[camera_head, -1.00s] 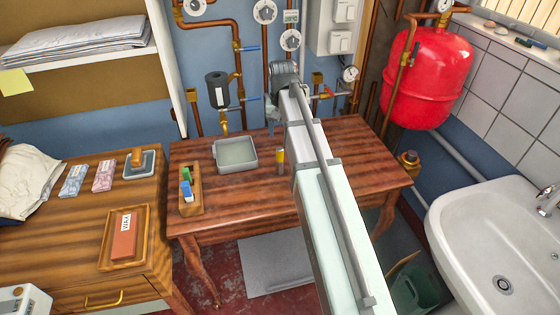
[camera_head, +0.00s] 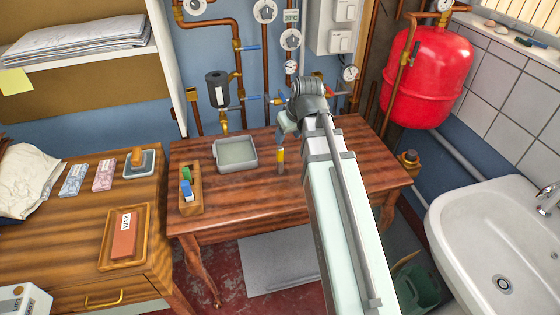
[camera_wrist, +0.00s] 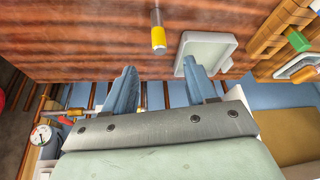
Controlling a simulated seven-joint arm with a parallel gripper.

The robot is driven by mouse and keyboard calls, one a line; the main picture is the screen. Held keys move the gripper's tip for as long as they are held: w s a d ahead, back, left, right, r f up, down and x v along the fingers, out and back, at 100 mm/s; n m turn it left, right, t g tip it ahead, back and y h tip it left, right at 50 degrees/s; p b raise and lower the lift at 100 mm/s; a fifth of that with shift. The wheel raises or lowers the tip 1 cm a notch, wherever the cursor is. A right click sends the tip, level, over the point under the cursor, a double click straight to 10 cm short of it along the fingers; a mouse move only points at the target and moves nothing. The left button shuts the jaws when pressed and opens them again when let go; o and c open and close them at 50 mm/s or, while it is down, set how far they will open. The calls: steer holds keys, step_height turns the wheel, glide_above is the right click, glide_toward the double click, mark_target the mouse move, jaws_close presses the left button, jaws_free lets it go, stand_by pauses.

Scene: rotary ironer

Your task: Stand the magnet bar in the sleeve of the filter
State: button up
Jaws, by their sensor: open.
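The magnet bar (camera_head: 280,160), a short grey rod with a yellow band, is on the brown table, right of the grey tray. It also shows in the wrist view (camera_wrist: 158,34), just beyond the gap between my fingertips. I cannot tell for sure whether it stands or lies. My gripper (camera_wrist: 160,66) is open and empty, its two blue fingers apart. In the head view my gripper (camera_head: 284,124) is above the table, behind the bar. The filter (camera_head: 217,90) is a dark cylinder on the copper pipe at the wall; the inside of its sleeve is hidden.
The grey tray (camera_head: 236,167) and a wooden holder (camera_head: 197,205) with green and blue items stand left of the bar. Copper pipes with blue-handled valves (camera_head: 252,98) line the wall behind. A red tank (camera_head: 428,75) and a sink (camera_head: 490,240) are at the right.

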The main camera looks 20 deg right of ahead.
mark_target(281, 149)
steer(key=x, duration=0.8)
steer(key=shift+w+f, duration=0.1)
steer(key=shift+f, duration=0.05)
steer(key=shift+w+x, duration=0.2)
steer(key=shift+x, duration=0.8)
steer(key=shift+w+x, duration=0.15)
steer(key=shift+x, duration=0.8)
steer(key=shift+w+f, duration=0.3)
steer(key=shift+f, duration=0.2)
jaws_close()
